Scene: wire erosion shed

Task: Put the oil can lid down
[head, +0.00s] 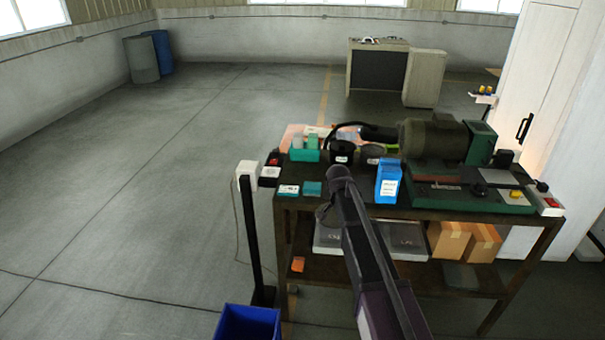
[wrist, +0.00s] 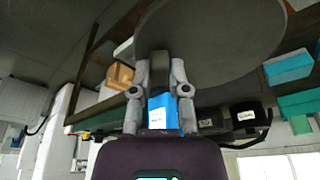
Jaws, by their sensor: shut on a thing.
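The oil can lid (wrist: 215,35) is a large, dark grey round disc across the top of the wrist view. My gripper (wrist: 161,68) is shut on a narrow dark part at the lid's near edge, with one finger on each side. My arm hides the rest there. I cannot tell from the frames whether the lid touches the bench.
A blue box (head: 388,182), two dark cups (head: 341,152) (head: 371,156) and teal boxes (head: 305,155) stand on the bench. A green motor machine (head: 435,140) fills its right side. A post (head: 256,240) and a blue bin (head: 247,323) stand at left.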

